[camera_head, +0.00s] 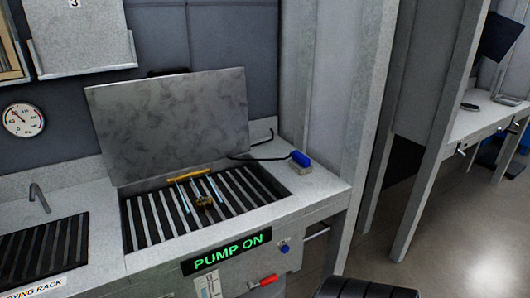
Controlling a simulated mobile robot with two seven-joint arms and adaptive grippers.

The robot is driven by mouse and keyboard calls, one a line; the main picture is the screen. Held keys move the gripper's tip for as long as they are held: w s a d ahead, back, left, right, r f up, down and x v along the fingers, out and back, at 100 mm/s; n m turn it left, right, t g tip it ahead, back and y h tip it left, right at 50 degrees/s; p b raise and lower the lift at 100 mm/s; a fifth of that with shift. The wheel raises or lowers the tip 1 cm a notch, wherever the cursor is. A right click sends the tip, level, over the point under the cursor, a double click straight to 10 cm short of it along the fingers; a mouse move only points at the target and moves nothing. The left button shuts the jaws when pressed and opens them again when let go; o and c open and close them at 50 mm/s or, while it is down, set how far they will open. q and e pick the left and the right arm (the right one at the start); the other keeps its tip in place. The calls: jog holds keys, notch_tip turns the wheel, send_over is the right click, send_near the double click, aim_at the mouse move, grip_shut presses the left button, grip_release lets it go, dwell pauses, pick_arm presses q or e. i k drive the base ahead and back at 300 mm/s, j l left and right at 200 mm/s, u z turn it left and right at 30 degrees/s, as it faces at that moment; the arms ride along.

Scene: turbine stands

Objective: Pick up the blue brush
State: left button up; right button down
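The blue brush (300,159) sits on the grey counter at the right rim of the open washing basin. It has a blue top and a pale block, perhaps bristles, under it. A thin black line, like a handle or cable, runs left from it across the basin's back corner. Neither of my grippers can be made out. A dark ribbed shape, which looks like part of my own arm or body, shows at the bottom edge, right of centre. Nothing touches the brush that I can see.
The slatted basin (145,222) holds a small brass-coloured part (204,201) and several thin rods. Its grey lid (172,118) stands raised behind. A lit "PUMP ON" sign (226,252) and a red handle (268,281) are on the front. A pillar (362,130) rises right of the brush.

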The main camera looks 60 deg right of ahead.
aim_at(300, 163)
jog(key=z, duration=2.2)
